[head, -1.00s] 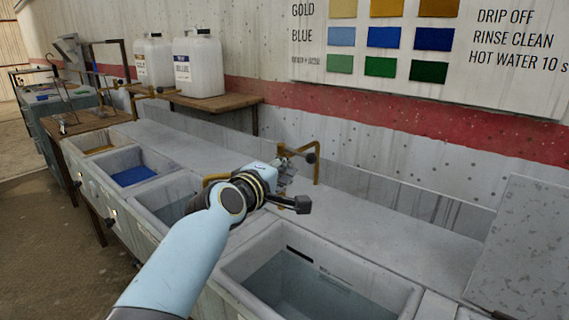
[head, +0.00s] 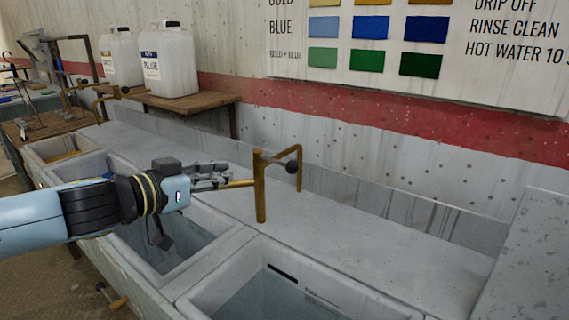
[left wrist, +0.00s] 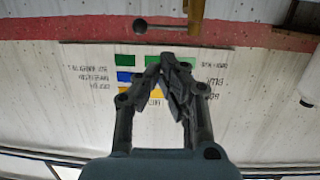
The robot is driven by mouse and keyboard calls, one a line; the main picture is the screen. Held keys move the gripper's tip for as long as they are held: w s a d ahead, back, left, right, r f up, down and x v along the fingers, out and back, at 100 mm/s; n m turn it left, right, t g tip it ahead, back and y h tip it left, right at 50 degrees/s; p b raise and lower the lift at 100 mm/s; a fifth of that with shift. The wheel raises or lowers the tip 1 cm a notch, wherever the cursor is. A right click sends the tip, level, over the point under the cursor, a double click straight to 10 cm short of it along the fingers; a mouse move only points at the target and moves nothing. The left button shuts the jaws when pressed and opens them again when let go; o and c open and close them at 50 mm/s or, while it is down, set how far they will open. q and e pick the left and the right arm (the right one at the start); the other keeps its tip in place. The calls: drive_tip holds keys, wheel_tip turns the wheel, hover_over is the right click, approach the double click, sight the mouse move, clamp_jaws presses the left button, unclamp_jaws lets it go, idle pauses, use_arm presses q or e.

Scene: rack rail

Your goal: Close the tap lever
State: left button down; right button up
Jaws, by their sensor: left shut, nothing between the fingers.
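A brass tap (head: 260,188) stands on the sink counter between two basins. Its pipe bends at the top, and a lever with a dark round knob (head: 292,166) shows at its right side. In the left wrist view a lever with a dark ball knob (left wrist: 141,25) and a brass post (left wrist: 195,12) show just beyond the fingertips. My left gripper (head: 222,180) is shut and empty, left of the tap post. Its fingers (left wrist: 173,62) meet in the left wrist view. A short brass piece right by the fingertips is partly hidden; I cannot tell if they touch. My right gripper is out of view.
Basins with water (head: 295,295) line the counter front. A wooden shelf (head: 185,103) holds two white canisters (head: 168,62). A colour chart board (head: 400,45) hangs on the wall. A grey panel (head: 525,255) stands at right. The counter right of the tap is clear.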

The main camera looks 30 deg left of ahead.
use_arm(q)
drive_tip(key=b, duration=0.7)
approach(277, 161)
drive_tip(key=b+x, duration=0.1)
drive_tip(key=x, duration=0.1)
drive_tip(key=b+x, duration=0.1)
drive_tip(key=x, duration=0.1)
drive_tip(key=b+x, duration=0.1)
drive_tip(key=x, duration=0.1)
drive_tip(key=shift+s+f, duration=0.1)
drive_tip(key=shift+f, duration=0.15)
drive_tip(key=shift+w+d+f, duration=0.1)
drive_tip(key=shift+w, duration=0.55)
drive_tip(key=shift+w+d, duration=0.1)
drive_tip(key=shift+w, duration=0.35)
